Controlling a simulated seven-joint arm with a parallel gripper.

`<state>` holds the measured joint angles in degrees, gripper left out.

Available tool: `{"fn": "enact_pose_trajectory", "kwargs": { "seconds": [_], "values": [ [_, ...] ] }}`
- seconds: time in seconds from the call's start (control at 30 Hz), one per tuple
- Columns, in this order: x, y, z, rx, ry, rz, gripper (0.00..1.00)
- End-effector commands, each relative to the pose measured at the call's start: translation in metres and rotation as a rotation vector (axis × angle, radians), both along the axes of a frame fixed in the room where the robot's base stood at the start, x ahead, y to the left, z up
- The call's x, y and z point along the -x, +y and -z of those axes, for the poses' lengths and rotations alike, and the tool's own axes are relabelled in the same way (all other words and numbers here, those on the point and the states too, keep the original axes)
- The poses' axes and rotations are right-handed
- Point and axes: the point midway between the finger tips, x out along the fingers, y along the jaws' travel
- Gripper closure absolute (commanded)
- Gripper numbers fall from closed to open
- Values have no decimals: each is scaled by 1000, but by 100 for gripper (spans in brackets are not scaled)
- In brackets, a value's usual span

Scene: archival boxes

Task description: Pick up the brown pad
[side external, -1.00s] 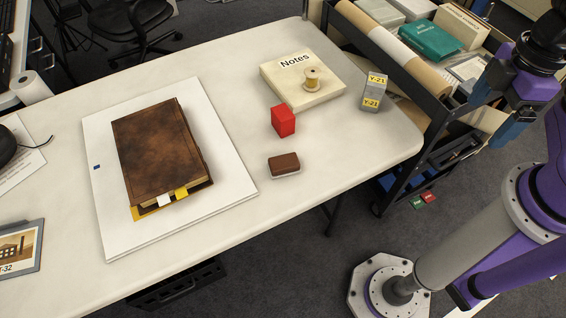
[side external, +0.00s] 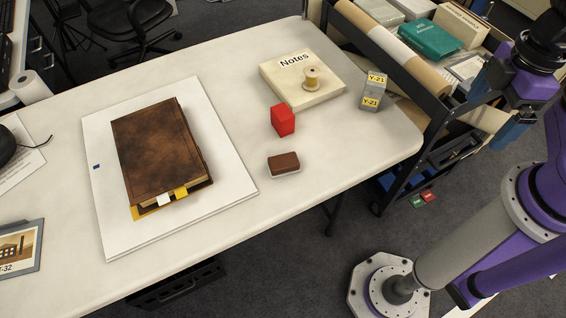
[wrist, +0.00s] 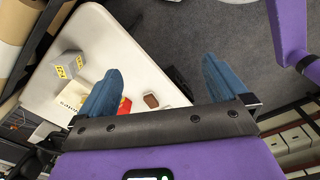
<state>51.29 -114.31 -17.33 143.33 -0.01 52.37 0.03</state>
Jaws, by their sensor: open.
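The brown pad (side external: 284,162) is a small block with a brown top and a pale base. It lies on the white table near its front edge, in front of a red block (side external: 283,121). In the wrist view the brown pad (wrist: 151,100) shows small, between and beyond the fingers. My gripper (wrist: 162,85) is open and empty, its two blue fingers wide apart. In the side view my gripper (side external: 505,118) hangs at the right, off the table and well apart from the pad.
A Notes box (side external: 330,95) with a thread spool (side external: 311,78) on it stands behind the red block. A grey Y-21 box (side external: 374,92) is at the table's right. A brown book (side external: 155,150) lies on a white board (side external: 232,180). A loaded cart (side external: 440,105) stands beyond the right edge.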

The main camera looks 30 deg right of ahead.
Motion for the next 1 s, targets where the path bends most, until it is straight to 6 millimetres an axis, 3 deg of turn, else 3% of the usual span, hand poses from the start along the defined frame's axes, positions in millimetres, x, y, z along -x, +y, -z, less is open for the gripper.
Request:
{"fn": "enact_pose_trajectory", "kwargs": {
  "seconds": [0.17, 0.47, 0.73, 1.0],
  "values": [
    [-15, 9, 9, 88, -18, -69, 0],
    [-73, 55, 44, 427, -120, -379, 0],
    [-114, 115, 83, 711, -236, -694, 0],
    [-132, 186, 134, 962, -369, -1036, 0]
  ]
}}
